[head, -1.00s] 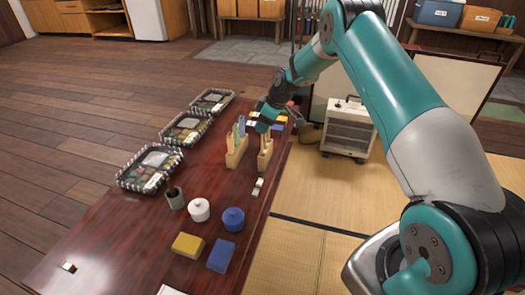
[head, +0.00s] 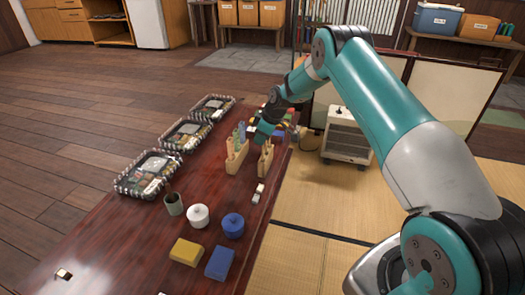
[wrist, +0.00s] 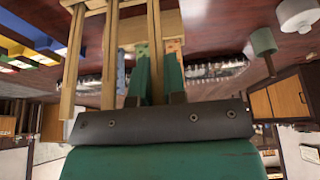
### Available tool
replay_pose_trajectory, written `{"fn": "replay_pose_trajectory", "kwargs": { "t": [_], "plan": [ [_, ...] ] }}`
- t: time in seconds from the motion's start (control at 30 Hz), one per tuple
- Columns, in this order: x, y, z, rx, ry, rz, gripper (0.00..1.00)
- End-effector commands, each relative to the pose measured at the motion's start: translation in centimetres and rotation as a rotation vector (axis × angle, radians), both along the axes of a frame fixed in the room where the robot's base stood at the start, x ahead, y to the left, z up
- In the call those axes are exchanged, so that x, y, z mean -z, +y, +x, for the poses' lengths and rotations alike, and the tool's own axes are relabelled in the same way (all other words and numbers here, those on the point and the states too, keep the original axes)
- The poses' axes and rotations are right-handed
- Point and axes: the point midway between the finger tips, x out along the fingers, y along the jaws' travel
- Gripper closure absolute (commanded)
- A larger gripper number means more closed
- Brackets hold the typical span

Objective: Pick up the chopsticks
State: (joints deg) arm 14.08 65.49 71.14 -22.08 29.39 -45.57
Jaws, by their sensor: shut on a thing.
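Several light wooden chopsticks (wrist: 110,60) stand in a wooden block holder (head: 265,161) near the table's right edge. My gripper (head: 262,137) is right above this holder. In the wrist view, my gripper (wrist: 157,60) is shut on one chopstick, which runs between its two fingers. The other chopsticks stand to the left of the fingers there. The holder's block (wrist: 130,22) is at the top of the wrist view, and the held chopstick's lower end seems to be still inside it. In the head view my wrist partly hides the chopsticks.
A second wooden holder (head: 236,160) with green and blue items stands just left. Lunch boxes (head: 149,176) line the table's left side. A cup (head: 173,204), a white pot (head: 198,215), a blue pot (head: 233,225) and yellow (head: 186,252) and blue (head: 220,263) boxes stand nearer.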

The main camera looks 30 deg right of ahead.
Motion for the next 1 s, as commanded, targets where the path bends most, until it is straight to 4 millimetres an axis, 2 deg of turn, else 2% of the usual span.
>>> {"fn": "replay_pose_trajectory", "kwargs": {
  "t": [0.17, 0.37, 0.57, 0.8, 1.0],
  "plan": [
    [-0.4, 0.0, 0.0, 0.000, 0.000, 0.000, 1.00],
    [-2.7, 0.0, 0.1, 0.001, -0.003, -0.001, 1.00],
    [-6.7, 0.0, 0.1, 0.000, -0.004, -0.001, 1.00],
    [-13.2, -0.1, 0.0, 0.000, -0.004, -0.001, 1.00],
    [-17.6, 0.0, 0.0, 0.000, -0.002, -0.001, 1.00]
  ]
}}
